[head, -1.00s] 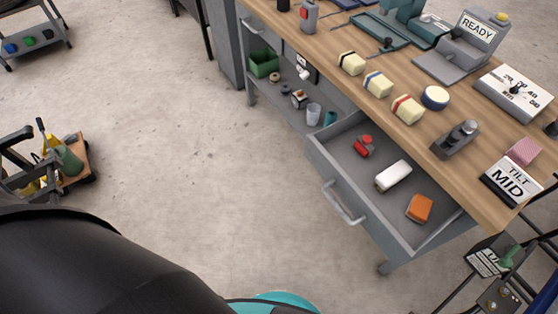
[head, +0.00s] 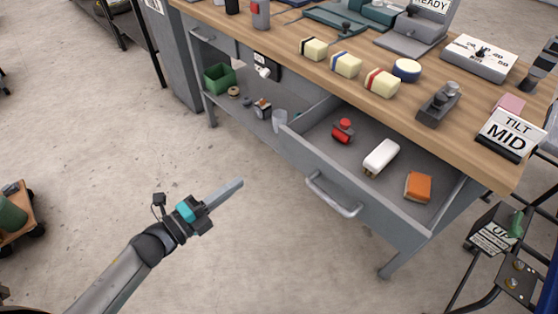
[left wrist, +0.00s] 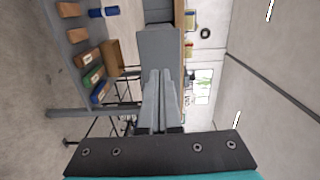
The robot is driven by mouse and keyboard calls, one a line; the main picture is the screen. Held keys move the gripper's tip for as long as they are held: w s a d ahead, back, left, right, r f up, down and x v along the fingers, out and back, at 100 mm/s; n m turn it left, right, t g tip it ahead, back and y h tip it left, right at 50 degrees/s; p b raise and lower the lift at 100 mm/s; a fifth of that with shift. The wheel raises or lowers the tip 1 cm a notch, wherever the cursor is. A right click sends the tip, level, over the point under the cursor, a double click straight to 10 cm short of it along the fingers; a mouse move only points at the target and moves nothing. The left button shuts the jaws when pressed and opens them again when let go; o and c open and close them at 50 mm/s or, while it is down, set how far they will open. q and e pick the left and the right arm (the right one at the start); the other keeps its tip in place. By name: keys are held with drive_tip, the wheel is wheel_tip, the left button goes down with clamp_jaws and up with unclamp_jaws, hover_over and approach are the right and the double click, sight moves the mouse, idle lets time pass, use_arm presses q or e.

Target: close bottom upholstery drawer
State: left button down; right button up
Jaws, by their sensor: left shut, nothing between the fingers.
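The grey drawer (head: 310,158) under the wooden workbench (head: 350,85) stands pulled out. Its bar handle (head: 334,196) is on the front panel. Inside the drawer lie a red item (head: 342,131), a white item (head: 381,157) and an orange block (head: 418,186). My left gripper (head: 238,184) is shut and empty, in the air to the left of the drawer front and apart from the handle. Its fingers also show in the left wrist view (left wrist: 160,100), close together. My right gripper is not in view.
A lower shelf (head: 240,115) holds a green bin (head: 219,78) and small parts. A tilt sign (head: 511,135) stands at the bench's right corner. A black stand (head: 497,235) is at the right. The floor (head: 110,170) before the drawer is clear.

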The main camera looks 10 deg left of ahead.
use_arm(q)
drive_tip(key=b, duration=0.3)
approach(289, 146)
drive_tip(key=x, duration=0.5)
drive_tip(key=shift+w+f, duration=0.25)
drive_tip(key=shift+w+d, duration=0.45)
drive_tip(key=shift+w, duration=0.15)
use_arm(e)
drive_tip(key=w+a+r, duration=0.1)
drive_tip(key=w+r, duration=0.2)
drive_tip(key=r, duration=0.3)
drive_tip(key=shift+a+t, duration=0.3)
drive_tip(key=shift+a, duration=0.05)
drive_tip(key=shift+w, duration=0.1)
